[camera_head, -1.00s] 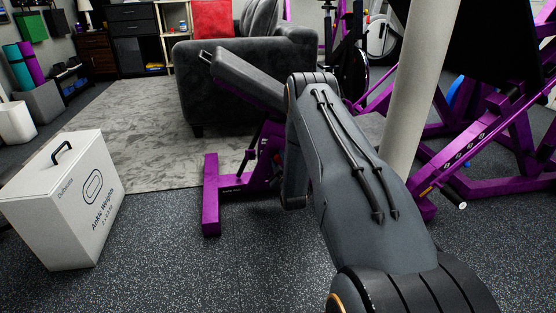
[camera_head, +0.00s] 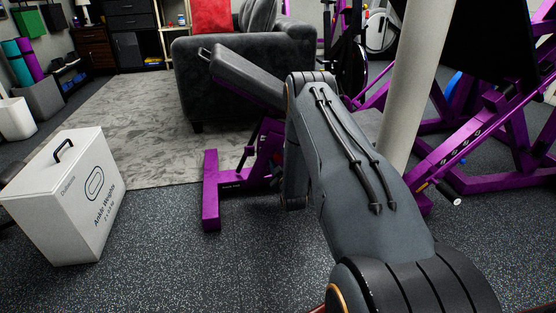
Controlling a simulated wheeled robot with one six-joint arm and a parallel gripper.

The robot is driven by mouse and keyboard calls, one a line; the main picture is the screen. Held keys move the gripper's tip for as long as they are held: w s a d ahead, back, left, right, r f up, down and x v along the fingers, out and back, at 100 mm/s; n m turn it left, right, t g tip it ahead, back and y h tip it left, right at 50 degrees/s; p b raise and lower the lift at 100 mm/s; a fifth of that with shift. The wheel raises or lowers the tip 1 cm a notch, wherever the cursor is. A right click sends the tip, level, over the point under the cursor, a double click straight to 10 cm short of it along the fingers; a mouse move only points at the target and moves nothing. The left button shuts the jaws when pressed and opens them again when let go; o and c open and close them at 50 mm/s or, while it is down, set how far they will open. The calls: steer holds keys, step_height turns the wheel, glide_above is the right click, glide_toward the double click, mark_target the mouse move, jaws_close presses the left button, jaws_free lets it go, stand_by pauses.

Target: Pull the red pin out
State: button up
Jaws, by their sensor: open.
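A purple-framed weight bench (camera_head: 212,190) with a dark grey padded seat (camera_head: 245,78) stands in the middle of the view. I cannot make out a red pin on it. My own grey arm covers the right part of the bench, and a pin there would be hidden. The arm reaches forward from the lower right and bends down beside the bench frame. My gripper is not in view; the arm links hide the end of the arm.
A white ankle weights box (camera_head: 75,215) stands on the floor at left. A grey sofa (camera_head: 225,75) and rug (camera_head: 140,130) lie behind the bench. A pale column (camera_head: 410,80) and purple rack (camera_head: 500,180) stand at right. Floor (camera_head: 190,275) in front is clear.

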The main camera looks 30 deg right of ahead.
steer(key=p+v, duration=0.3)
steer(key=v, duration=0.4)
steer(key=shift+s+p, duration=0.3)
steer(key=shift+s, duration=0.1)
steer(key=shift+a, duration=0.15)
